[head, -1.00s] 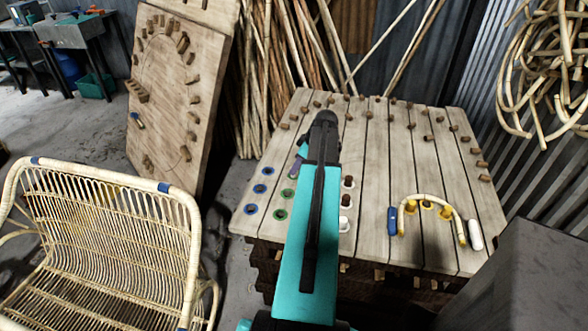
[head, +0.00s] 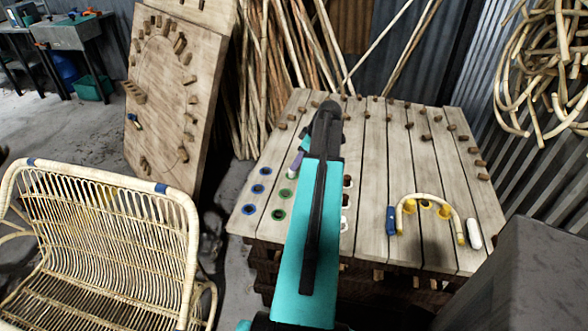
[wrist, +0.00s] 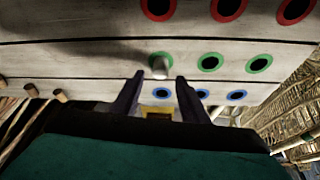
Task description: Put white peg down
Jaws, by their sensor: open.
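A white peg (head: 291,173) stands at the far green-ringed hole on the slatted bench (head: 375,180). In the wrist view the white peg (wrist: 159,68) rises from the leftmost green ring (wrist: 152,57); how deep it sits is hidden. My gripper (wrist: 159,77) is open, with one dark finger to each side of the peg's line and gaps between. In the head view my arm hides most of the gripper; a purplish finger (head: 297,158) shows just above the peg.
Blue-ringed (head: 258,189) and green-ringed holes (head: 278,214) lie left of my arm. A bent rattan piece (head: 437,199) curves around yellow pegs, between a blue block (head: 391,220) and a white piece (head: 473,233). A rattan chair (head: 95,240) stands at left.

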